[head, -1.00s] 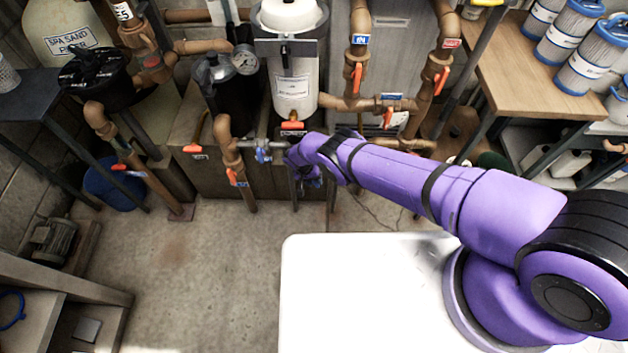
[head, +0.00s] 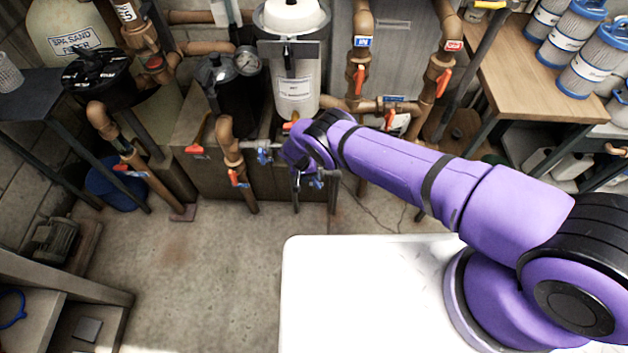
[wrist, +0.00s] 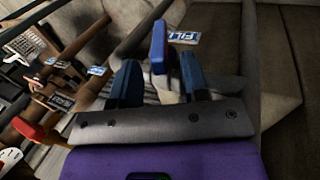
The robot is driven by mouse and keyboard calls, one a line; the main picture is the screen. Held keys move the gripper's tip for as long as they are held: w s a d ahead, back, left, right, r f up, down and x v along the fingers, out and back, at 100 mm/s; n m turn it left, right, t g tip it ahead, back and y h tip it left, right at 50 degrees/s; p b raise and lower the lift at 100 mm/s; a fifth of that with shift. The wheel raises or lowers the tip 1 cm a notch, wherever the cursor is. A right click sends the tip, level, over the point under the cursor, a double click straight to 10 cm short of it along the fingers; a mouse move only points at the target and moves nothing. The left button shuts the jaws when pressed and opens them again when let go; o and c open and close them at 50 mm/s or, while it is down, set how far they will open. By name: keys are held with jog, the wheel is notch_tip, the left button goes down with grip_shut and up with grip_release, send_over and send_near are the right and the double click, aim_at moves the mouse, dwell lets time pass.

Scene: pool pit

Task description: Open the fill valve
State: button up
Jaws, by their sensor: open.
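In the wrist view, a blue valve handle (wrist: 158,46) stands upright between the two dark fingers of my gripper (wrist: 160,66). The fingers are apart on either side of it, and I cannot tell if either touches it. A blue label (wrist: 186,38) with white letters, partly readable as "FILL", is just behind the handle. In the head view, my gripper (head: 300,176) is at the pipework under the white canister, mostly hidden by my purple wrist. Blue valve parts (head: 263,153) show just left of it; I cannot tell if they belong to the same valve.
Several orange-handled valves (head: 359,78) are on the copper pipes around my arm. A white canister (head: 296,80) and a black filter housing (head: 230,85) stand close behind my gripper. A wooden bench (head: 500,60) is at right. The concrete floor (head: 215,260) in front is clear.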

jog(key=shift+v, duration=1.55)
jog(key=shift+c, duration=0.4)
